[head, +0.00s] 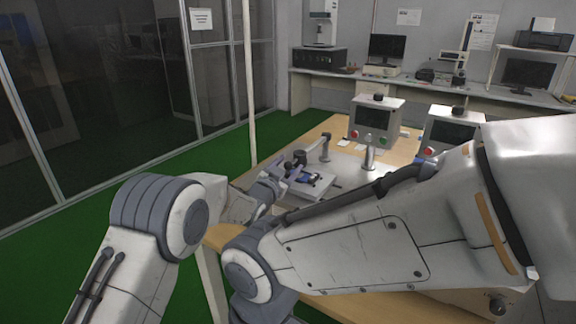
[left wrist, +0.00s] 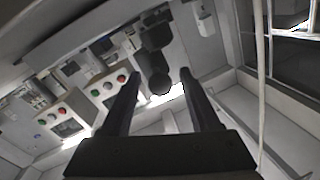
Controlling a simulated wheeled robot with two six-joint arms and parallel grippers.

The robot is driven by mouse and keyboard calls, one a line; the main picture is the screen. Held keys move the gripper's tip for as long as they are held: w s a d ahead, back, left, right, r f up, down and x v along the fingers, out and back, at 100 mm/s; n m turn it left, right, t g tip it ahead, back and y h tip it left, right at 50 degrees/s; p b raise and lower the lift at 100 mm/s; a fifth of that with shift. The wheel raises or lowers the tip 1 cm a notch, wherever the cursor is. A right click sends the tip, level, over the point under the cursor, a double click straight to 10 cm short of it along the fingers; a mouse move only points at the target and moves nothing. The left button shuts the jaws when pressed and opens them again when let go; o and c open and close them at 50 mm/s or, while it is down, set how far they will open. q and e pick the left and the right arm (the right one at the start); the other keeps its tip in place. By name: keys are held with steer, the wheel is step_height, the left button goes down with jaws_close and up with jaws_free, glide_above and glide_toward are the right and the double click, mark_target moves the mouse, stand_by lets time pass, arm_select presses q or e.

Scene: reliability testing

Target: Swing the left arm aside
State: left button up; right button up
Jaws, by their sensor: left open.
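My left arm (head: 165,215) comes in from the left of the head view and bends to the right over the near left edge of the wooden table. Its gripper (head: 278,178) is beside a light grey fixture (head: 304,187) with a dark and blue part on top. In the left wrist view the two dark fingers stand apart, and the gripper (left wrist: 160,78) is open with nothing clearly held. A dark rounded device (left wrist: 152,58) shows beyond the fingertips. My right arm crosses the right half of the head view; its gripper is out of view.
Two grey control boxes (head: 376,120) with red and green buttons stand on the wooden table (head: 335,128). A back bench (head: 425,88) holds monitors and instruments. Green floor (head: 130,170) is open at the left, before a glass partition (head: 100,90) with a pale post (head: 249,85).

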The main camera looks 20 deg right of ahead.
arm_select(q)
jaws_close()
steer(key=shift+d+f, duration=0.1)
stand_by(1.4)
